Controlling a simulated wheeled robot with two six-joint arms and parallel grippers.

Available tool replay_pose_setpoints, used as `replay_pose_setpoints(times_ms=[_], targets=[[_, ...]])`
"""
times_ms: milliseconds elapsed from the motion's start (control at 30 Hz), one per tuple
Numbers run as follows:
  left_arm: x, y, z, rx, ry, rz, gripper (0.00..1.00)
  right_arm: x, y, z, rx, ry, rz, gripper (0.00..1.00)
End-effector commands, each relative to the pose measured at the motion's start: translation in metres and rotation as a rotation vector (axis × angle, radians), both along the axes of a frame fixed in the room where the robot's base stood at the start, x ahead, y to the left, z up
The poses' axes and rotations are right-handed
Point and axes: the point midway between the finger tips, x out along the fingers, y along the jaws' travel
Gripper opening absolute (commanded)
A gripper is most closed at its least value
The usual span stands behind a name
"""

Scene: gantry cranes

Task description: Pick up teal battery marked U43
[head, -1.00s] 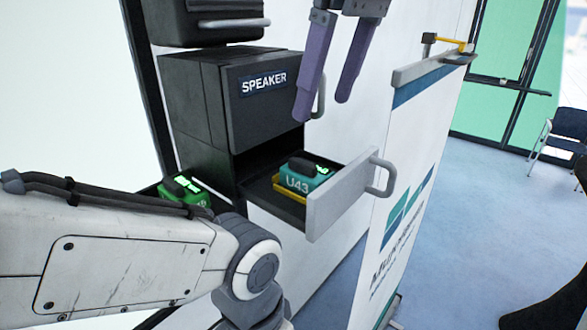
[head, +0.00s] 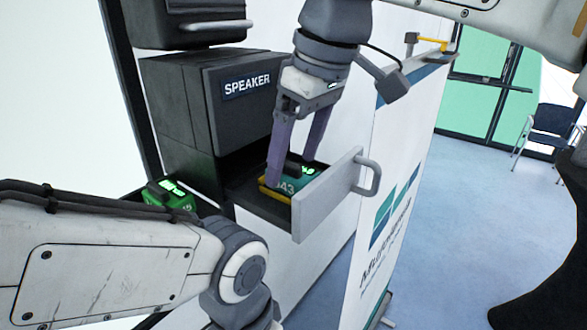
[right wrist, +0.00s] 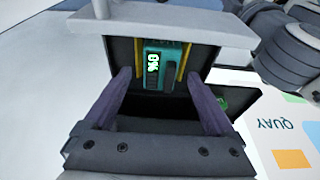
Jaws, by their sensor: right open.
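The teal battery marked U43 (head: 287,186) lies in the open drawer (head: 330,196) under the SPEAKER cabinet. It has a black handle and a green lit display, and yellow strips flank it. My right gripper (head: 293,172) is open, its purple fingers pointing down over the drawer and partly hiding the battery. In the right wrist view the battery (right wrist: 162,68) shows ahead of and between the two open fingers (right wrist: 163,85); contact cannot be told. My left gripper is out of view; only my left arm shows at lower left.
A green battery (head: 170,196) stands left of the drawer, partly behind my left arm. The SPEAKER cabinet (head: 250,110) overhangs the drawer's back. A white banner (head: 385,220) stands right of the drawer handle (head: 371,178). A chair (head: 550,130) is far right.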

Motion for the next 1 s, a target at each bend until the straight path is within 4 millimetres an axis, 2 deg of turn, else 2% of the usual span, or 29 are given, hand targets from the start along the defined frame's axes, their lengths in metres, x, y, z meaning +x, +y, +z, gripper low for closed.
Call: replay_pose_setpoints(times_ms=[100, 133, 267, 300, 367, 767, 867, 1000], targets=[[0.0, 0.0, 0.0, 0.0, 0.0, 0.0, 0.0, 0.0, 0.0, 0.0, 0.0, 0.0, 0.0, 0.9], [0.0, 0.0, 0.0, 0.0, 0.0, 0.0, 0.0, 0.0, 0.0, 0.0, 0.0, 0.0, 0.0, 0.86], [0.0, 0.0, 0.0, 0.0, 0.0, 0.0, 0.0, 0.0, 0.0, 0.0, 0.0, 0.0, 0.0, 0.36], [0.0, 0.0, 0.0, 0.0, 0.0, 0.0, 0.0, 0.0, 0.0, 0.0, 0.0, 0.0, 0.0, 0.21], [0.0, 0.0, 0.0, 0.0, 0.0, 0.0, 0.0, 0.0, 0.0, 0.0, 0.0, 0.0, 0.0, 0.0], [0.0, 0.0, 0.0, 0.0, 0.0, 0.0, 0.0, 0.0, 0.0, 0.005, 0.001, -0.001, 0.0, 0.0], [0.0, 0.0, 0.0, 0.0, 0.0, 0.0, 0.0, 0.001, 0.001, 0.012, 0.001, -0.002, 0.001, 0.0], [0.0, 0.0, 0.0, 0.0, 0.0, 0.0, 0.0, 0.001, 0.001, 0.032, 0.002, -0.004, 0.0, 0.0]])
